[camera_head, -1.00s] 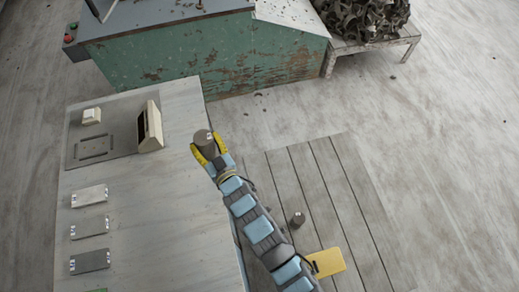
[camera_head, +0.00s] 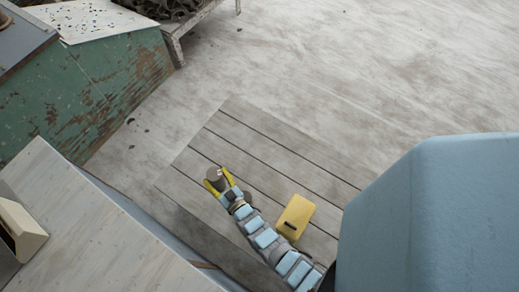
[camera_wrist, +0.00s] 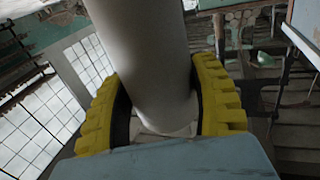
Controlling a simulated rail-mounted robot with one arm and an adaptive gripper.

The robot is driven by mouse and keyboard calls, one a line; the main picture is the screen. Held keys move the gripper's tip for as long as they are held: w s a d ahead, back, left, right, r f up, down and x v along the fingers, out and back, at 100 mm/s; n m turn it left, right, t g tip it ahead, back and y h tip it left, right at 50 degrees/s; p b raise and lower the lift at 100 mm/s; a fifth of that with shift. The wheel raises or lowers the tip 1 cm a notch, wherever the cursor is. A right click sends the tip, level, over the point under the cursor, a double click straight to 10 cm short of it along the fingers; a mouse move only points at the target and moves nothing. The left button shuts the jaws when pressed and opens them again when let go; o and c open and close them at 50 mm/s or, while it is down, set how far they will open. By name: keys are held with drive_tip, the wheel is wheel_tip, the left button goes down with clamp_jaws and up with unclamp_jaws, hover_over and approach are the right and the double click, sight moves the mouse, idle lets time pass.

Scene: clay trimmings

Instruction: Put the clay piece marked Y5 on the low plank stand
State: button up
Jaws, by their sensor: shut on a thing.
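My gripper (camera_head: 219,181), with yellow fingers, is shut on a grey cylindrical clay piece (camera_head: 215,174). The piece also fills the space between the fingers in the wrist view (camera_wrist: 148,60). I cannot tell whether the piece touches the boards.
A yellow plate (camera_head: 297,213) with a dark slot lies on the stand, right of my arm. A pale worktable (camera_head: 95,235) is at lower left, and a rusty green machine (camera_head: 90,90) at upper left. Bare boards lie beyond the gripper.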

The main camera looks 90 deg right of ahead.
drive_tip(key=w+d+f+g+b, duration=0.1)
drive_tip(key=w+d+f+b, duration=0.6)
drive_tip(key=f, duration=0.5)
drive_tip(key=shift+w+d+m+h+b, duration=0.3)
drive_tip(key=shift+w+d, duration=0.1)
drive_tip(key=shift+d, duration=0.35)
drive_tip(key=shift+f, duration=0.15)
drive_tip(key=shift+w+d+f+b, duration=0.1)
drive_tip(key=shift+w+f+b, duration=0.1)
drive_tip(key=shift+f+b, duration=1.45)
drive_tip(key=shift+f, duration=0.2)
drive_tip(key=o, duration=1.2)
drive_tip(key=shift+o, duration=0.2)
